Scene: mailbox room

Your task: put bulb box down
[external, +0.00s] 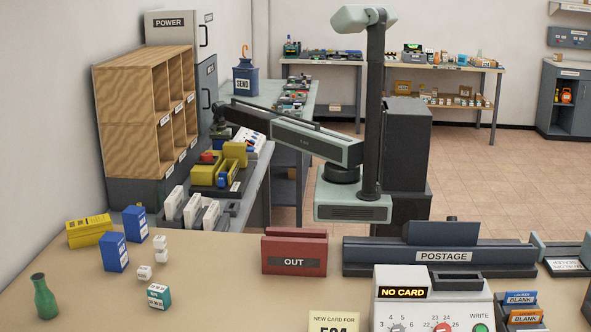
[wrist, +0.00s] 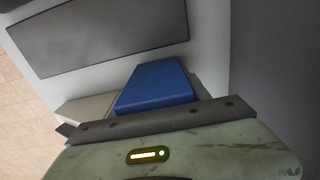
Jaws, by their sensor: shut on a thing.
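A plain blue box (wrist: 155,87) shows at the jaw edge of my gripper (wrist: 155,122) in the wrist view; my gripper is shut on it. No label shows on its visible face, so I cannot read whether it is the bulb box. In the external view my arm reaches left and back, and my gripper (external: 219,127) is small and dark beside the wooden pigeonhole shelf, above the side counter. A pale block (wrist: 86,108) shows left of the blue box in the wrist view.
The wooden shelf (external: 118,97) stands left of my gripper. Yellow bins (external: 203,175) and a sloped white panel (external: 250,140) crowd the side counter below.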

